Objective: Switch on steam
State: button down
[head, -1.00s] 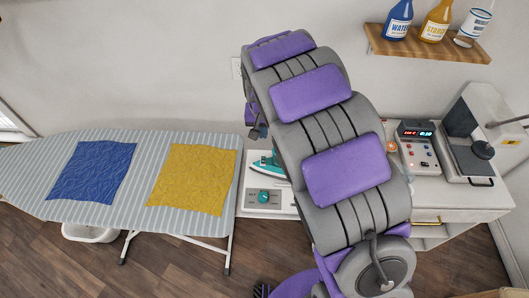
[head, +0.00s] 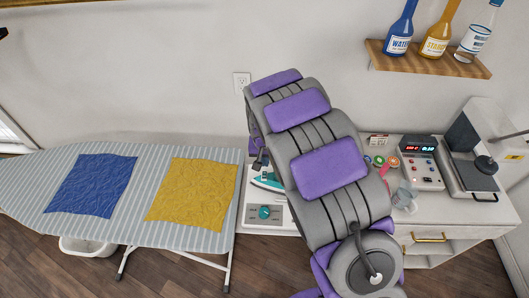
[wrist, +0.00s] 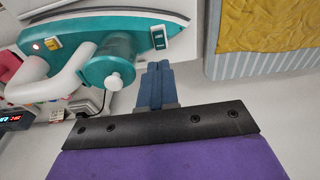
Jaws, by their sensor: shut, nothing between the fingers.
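A teal and white steam iron (wrist: 130,50) fills the upper left of the wrist view. In the head view the iron (head: 266,181) shows partly beside my arm, on a white station with a teal dial (head: 265,213). My arm hides most of my gripper there.
An ironing board (head: 230,225) with a blue cloth (head: 92,186) and a yellow cloth (head: 192,193) stands at left. On the cabinet at right are a cup (head: 405,198), a control box (head: 420,165) and a heat press (head: 470,175). Bottles stand on a wall shelf (head: 428,62).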

aim_at(265, 172)
jog(key=f, duration=0.5)
jog(key=shift+w+d, duration=0.1)
jog(key=shift+w, duration=0.2)
